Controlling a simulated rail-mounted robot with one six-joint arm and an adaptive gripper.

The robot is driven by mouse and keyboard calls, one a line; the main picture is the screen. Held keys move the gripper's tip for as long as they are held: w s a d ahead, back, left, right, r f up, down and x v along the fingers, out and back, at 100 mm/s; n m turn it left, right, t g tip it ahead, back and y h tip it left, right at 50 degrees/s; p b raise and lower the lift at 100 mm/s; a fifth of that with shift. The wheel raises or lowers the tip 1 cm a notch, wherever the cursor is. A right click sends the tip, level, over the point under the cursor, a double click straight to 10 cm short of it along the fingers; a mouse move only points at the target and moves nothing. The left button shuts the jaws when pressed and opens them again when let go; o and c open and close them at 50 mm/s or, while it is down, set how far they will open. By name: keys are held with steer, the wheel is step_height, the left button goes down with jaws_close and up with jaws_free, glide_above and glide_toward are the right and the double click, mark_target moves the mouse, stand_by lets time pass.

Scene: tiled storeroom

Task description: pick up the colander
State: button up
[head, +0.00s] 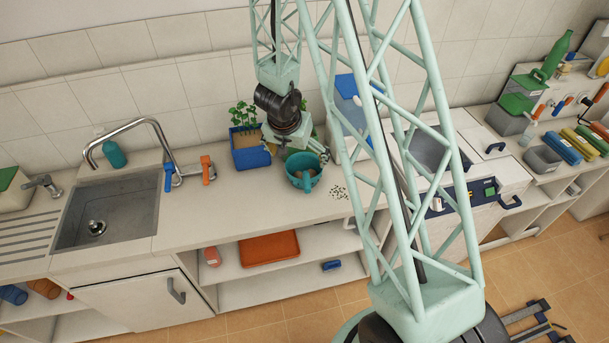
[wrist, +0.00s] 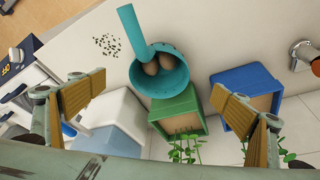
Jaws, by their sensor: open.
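The teal colander (head: 303,173) stands on the counter near the back, in the middle of the head view. In the wrist view the colander (wrist: 158,72) is a round bowl with a broad handle pointing up the picture. A few brown, rounded things lie in it. My gripper (wrist: 165,92) is open and empty, its two padded fingers wide apart, one on each side of the picture. In the head view my gripper (head: 298,142) hangs above and just behind the colander, apart from it as far as I can tell, and partly hides what stands behind.
A green planter (wrist: 180,110) stands close against the colander, with a blue planter (wrist: 245,92) beside it. Small dark grains (head: 338,192) lie right of the colander. A sink (head: 110,213) is at the left. The counter in front of the colander is clear.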

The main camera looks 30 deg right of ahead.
stand_by(0.4)
steer(key=b+x, duration=0.2)
steer(key=x, duration=0.6)
steer(key=shift+w+d+f, duration=0.1)
steer(key=shift+d+f, duration=0.1)
steer(key=shift+f, duration=0.1)
steer(key=shift+f, duration=0.2)
steer(key=shift+x, duration=2.4)
steer(key=c, duration=1.1)
